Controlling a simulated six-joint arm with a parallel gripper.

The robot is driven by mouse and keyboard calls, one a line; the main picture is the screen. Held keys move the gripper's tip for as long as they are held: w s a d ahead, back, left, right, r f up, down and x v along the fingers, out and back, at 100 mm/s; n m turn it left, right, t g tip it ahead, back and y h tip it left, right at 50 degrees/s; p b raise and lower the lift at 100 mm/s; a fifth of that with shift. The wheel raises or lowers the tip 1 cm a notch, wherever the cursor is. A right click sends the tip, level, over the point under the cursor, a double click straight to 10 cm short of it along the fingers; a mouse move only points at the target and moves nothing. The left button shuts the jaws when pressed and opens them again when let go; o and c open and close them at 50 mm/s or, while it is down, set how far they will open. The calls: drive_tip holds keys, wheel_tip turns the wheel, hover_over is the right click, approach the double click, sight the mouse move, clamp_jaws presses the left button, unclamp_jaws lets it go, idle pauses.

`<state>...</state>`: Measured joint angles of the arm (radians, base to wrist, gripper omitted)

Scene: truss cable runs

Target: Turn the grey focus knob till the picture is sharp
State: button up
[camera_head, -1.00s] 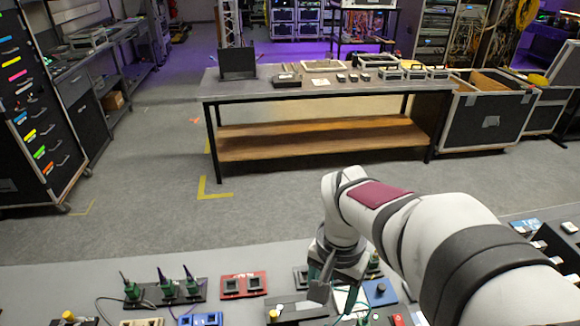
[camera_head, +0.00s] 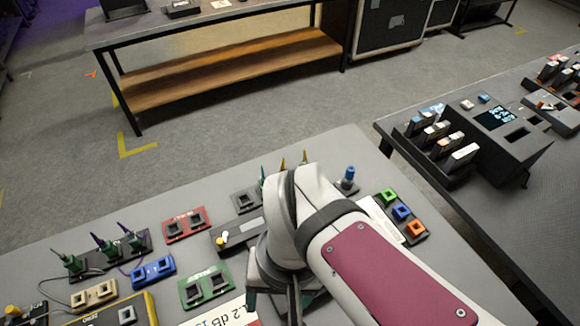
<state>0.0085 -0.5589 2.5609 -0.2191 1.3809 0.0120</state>
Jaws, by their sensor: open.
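My gripper (camera_head: 280,302) points down over the near table, below my wrist. Its fingers are partly covered by my arm, and it is open. I cannot make out a grey focus knob; it may be hidden behind my arm or gripper. A grey and black device (camera_head: 238,237) with a yellow knob lies left of my wrist. A white panel with large "dB" lettering (camera_head: 236,314) is partly visible at the bottom edge, just left of the gripper. I cannot tell whether it is the picture to be focused.
Green (camera_head: 205,286), red (camera_head: 185,224) and blue (camera_head: 153,271) socket blocks lie to the left, near several green connectors (camera_head: 105,250). A block with coloured sockets (camera_head: 402,214) lies right of my arm. A second table (camera_head: 480,225) with devices stands at right.

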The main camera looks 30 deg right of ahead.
idle(0.9)
drive_tip(key=o, duration=0.3)
drive_tip(key=shift+w+d+r+n, duration=0.1)
drive_tip(key=shift+w+r+n, duration=0.05)
drive_tip(key=shift+w+n, duration=0.25)
drive_tip(key=shift+o, duration=1)
drive_tip(key=w+d+r+n+h, duration=0.1)
drive_tip(key=w+d+r+n, duration=0.1)
drive_tip(key=w+d+n, duration=0.4)
drive_tip(key=w+n, duration=0.2)
drive_tip(key=n, duration=0.3)
drive_tip(key=shift+w, duration=0.2)
drive_tip(key=w+d+n, duration=0.6)
drive_tip(key=d+n, duration=0.1)
drive_tip(key=n, duration=0.4)
drive_tip(key=shift+n+h, duration=0.4)
drive_tip(key=f, duration=1)
drive_tip(key=shift+w+d, duration=0.2)
drive_tip(key=shift+d, duration=0.05)
drive_tip(key=shift+r, duration=0.1)
